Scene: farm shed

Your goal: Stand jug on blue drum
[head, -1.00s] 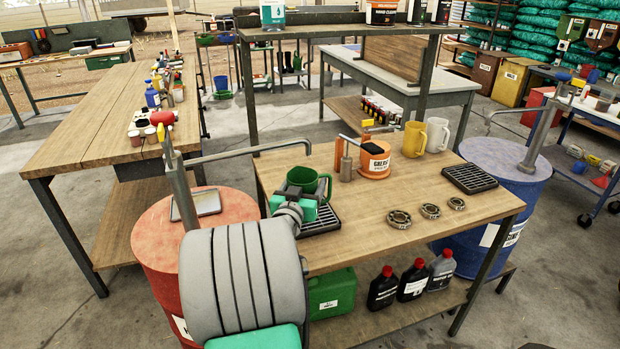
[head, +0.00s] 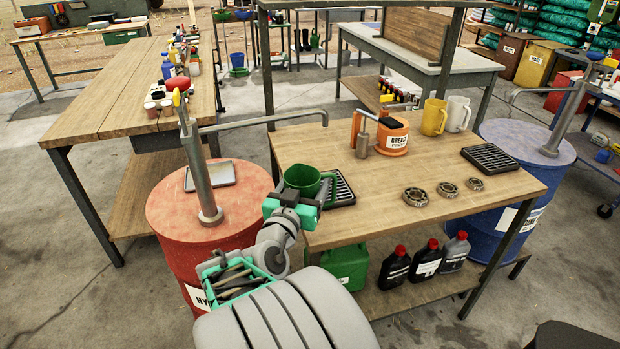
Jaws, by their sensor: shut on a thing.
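A dark green jug (head: 303,179) is upright in my gripper (head: 294,206), in front of the left part of the wooden bench. My gripper's teal fingers are shut on it; the exact contact is hard to see from behind. The jug's handle points right. The blue drum (head: 548,158) stands beyond the bench's right end, with a pump pipe rising from its top. The front part of its lid looks bare. A yellow jug (head: 433,118) and a white jug (head: 457,114) stand at the bench's back right.
A red drum (head: 170,205) with a pump and a tray (head: 210,175) stands left of the bench (head: 370,200). Bearings (head: 416,196), an orange grease tub (head: 392,132) and black grates (head: 490,157) lie on the bench. A shelf post rises behind it.

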